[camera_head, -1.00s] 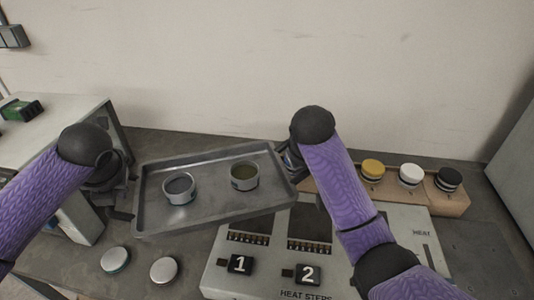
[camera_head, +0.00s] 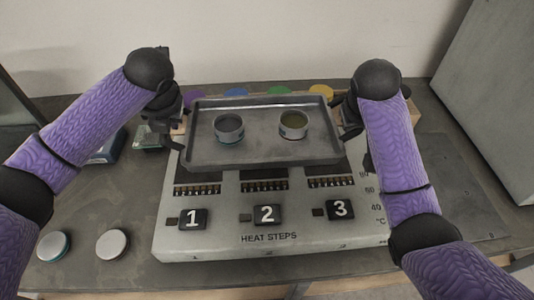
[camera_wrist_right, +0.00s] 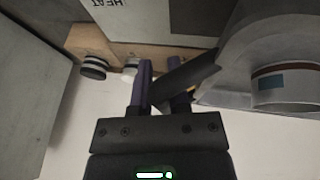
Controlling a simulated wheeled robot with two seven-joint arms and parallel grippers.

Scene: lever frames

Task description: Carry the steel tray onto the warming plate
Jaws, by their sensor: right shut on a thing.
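A wooden rack (camera_head: 409,105) with coloured-topped pots, including a green one (camera_head: 278,91), stands behind the tray, partly hidden. Two round lids, one teal-edged (camera_head: 53,246) and one pale (camera_head: 112,244), lie front left. A grey cabinet (camera_head: 495,100) stands at right.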

